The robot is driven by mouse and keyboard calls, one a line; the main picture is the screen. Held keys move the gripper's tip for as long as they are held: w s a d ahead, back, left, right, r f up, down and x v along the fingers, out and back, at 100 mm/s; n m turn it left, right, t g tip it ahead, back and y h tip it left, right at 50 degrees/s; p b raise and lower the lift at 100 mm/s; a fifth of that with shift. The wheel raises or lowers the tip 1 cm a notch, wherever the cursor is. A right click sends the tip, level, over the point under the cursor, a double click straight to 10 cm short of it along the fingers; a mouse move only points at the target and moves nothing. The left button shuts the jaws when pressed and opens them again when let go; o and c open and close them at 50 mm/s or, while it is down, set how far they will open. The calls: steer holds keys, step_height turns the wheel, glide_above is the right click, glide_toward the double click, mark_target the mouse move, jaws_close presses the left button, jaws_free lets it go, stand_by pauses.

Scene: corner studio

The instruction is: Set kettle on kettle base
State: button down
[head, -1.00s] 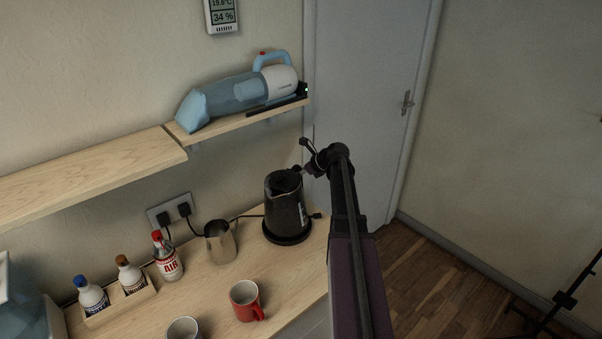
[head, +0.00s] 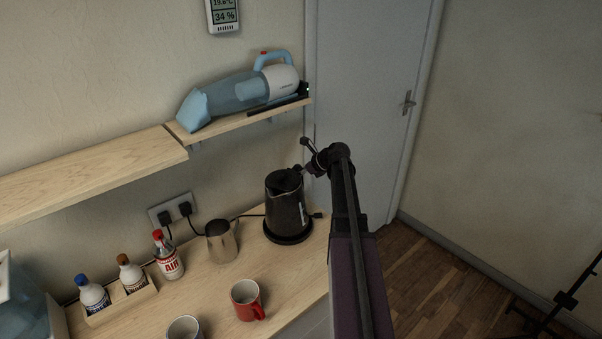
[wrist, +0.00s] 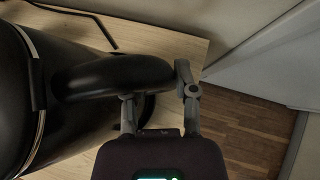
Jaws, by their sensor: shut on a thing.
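The black kettle (head: 285,203) stands upright at the right end of the wooden counter, over its round black base (head: 288,239). In the head view it appears to sit on the base, with no clear gap between them. My gripper (head: 309,170) is at the kettle's upper right side. In the wrist view the kettle body (wrist: 75,85) fills the left, and my gripper's fingers (wrist: 160,106) are shut on its black handle (wrist: 115,75). The kettle hides most of the base.
A steel pitcher (head: 221,241) stands left of the kettle. A red mug (head: 246,300) and another mug (head: 185,329) are in front. Bottles stand in a wooden tray (head: 118,305). A shelf (head: 95,182) with a handheld vacuum (head: 240,92) hangs above. The counter's right edge is close.

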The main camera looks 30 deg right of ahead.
steer(key=shift+f+b, duration=0.2)
steer(key=shift+b, duration=0.1)
steer(key=c, duration=0.7)
jaws_free()
steer(key=shift+s+r, duration=0.1)
steer(key=p+v, duration=0.7)
steer(key=v, duration=0.4)
stand_by(0.6)
steer(key=shift+s, duration=0.1)
stand_by(0.9)
